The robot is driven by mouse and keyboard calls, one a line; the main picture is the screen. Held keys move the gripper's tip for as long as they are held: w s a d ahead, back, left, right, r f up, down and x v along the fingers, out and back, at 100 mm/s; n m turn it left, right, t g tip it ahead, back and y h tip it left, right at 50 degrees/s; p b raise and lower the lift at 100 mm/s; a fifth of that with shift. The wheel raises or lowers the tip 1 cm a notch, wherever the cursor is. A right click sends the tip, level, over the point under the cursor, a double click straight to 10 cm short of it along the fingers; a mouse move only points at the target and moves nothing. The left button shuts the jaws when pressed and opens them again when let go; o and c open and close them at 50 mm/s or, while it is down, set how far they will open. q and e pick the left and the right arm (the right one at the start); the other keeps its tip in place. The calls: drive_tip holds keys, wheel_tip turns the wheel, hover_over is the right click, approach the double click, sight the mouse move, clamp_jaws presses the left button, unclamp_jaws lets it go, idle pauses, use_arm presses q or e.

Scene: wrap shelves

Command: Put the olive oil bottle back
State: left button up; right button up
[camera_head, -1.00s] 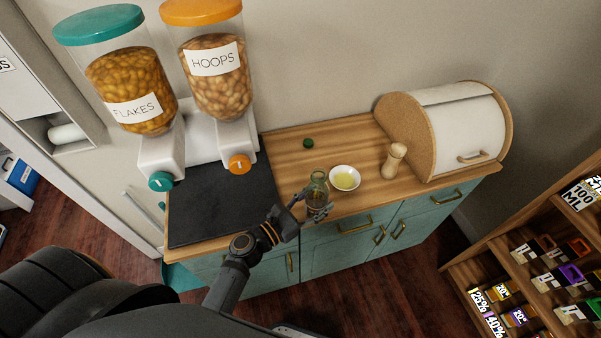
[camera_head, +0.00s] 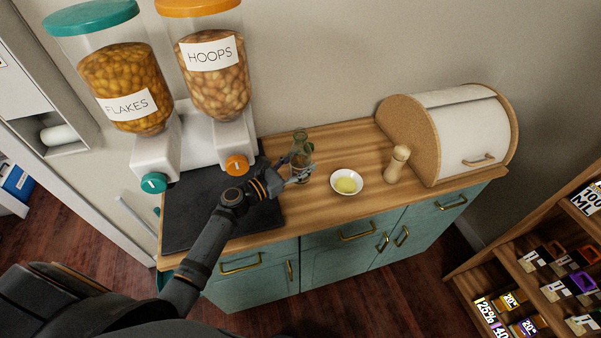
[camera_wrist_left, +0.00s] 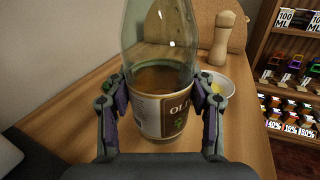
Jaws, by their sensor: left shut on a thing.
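The olive oil bottle (camera_head: 301,148) is clear greenish glass with a brown-and-white label, upright at the back of the wooden counter, left of the white bowl. In the left wrist view the bottle (camera_wrist_left: 160,85) stands between the two fingers, amber oil inside. My left gripper (camera_head: 300,174) is shut on its lower, labelled part. I cannot tell whether its base touches the counter. A small green thing (camera_wrist_left: 127,63) shows just behind the bottle's left side in the wrist view; the bottle hides it in the head view. My right gripper is not in view.
The white bowl (camera_head: 346,182) with yellow oil and a wooden mill (camera_head: 397,163) stand right of the bottle. A bread box (camera_head: 450,135) is further right. Cereal dispensers (camera_head: 210,75) and a dark mat (camera_head: 195,215) are left. The wooden counter (camera_head: 330,147) is bare behind the bowl.

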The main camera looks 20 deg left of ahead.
use_arm(q)
wheel_tip(320, 180, down, 4)
drive_tip(key=shift+r+b, duration=0.1)
drive_tip(key=shift+b, duration=1.15)
drive_tip(key=shift+r, duration=0.2)
drive_tip(key=shift+f, duration=0.2)
drive_tip(key=o, duration=1.3)
drive_tip(key=shift+s, duration=0.1)
drive_tip(key=o, duration=0.3)
